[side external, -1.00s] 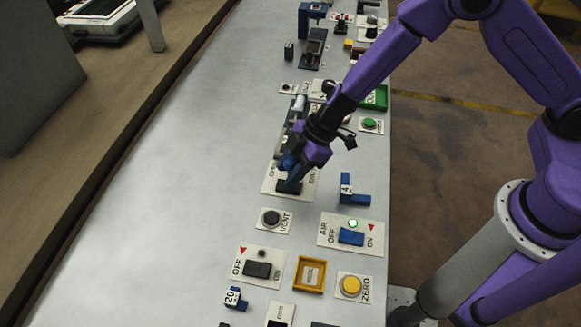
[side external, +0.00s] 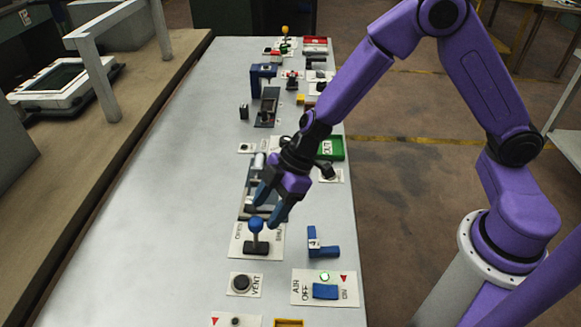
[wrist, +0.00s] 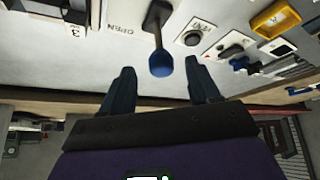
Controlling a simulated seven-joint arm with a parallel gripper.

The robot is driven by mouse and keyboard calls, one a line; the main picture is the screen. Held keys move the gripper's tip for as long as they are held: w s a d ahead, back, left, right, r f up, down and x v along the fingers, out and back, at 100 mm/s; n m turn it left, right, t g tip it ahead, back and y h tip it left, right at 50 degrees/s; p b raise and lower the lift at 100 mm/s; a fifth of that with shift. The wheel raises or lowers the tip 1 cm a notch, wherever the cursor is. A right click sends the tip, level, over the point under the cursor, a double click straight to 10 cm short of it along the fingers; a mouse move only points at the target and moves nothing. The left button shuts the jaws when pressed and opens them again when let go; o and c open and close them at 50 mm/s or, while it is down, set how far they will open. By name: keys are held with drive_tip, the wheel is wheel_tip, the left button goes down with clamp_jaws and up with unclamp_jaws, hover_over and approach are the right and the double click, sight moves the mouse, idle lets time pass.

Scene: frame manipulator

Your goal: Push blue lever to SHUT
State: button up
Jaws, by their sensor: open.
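The blue lever (side external: 256,226) has a round blue knob on a dark stem and stands out of a black base on a white plate (side external: 240,250). The plate is marked OPEN at left; the label at right is partly covered by a finger. The lever looks about upright in the side view; its exact tilt I cannot tell. My gripper (side external: 268,212) is open and empty, its fingers just above and behind the knob. In the wrist view the knob (wrist: 161,65) shows between the two spread fingertips of my gripper (wrist: 160,78), with no clear contact.
A VENT button (side external: 242,284) and a blue AIR rocker switch (side external: 325,291) with a lit green lamp lie in front. A blue bracket (side external: 322,246) stands to the right. A green tray (side external: 331,149) and several fixtures sit farther back. The bench's left side is clear.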

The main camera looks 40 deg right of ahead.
drive_tip(key=v, duration=1)
drive_tip(key=shift+r, duration=0.15)
drive_tip(key=shift+c, duration=0.2)
drive_tip(key=c, duration=0.6)
drive_tip(key=shift+w+a+r, duration=0.1)
drive_tip(key=shift+w+a, duration=0.2)
drive_tip(key=shift+a, duration=0.2)
drive_tip(key=c, duration=0.5)
drive_tip(key=w+a+n+g, duration=0.3)
drive_tip(key=w+a, duration=0.2)
drive_tip(key=a, duration=0.1)
drive_tip(key=shift+w+a+h, duration=0.15)
drive_tip(key=shift+a+h, duration=0.2)
drive_tip(key=shift+h, duration=0.05)
drive_tip(key=w+a+n+g+h, duration=0.2)
drive_tip(key=w+n+h, duration=0.1)
drive_tip(key=w+h, duration=0.3)
drive_tip(key=s+r+x, duration=0.1)
drive_tip(key=s+x, duration=0.1)
drive_tip(key=x, duration=0.9)
drive_tip(key=shift+s+f+y, duration=0.3)
drive_tip(key=shift+s+f, duration=0.1)
drive_tip(key=shift+s, duration=0.1)
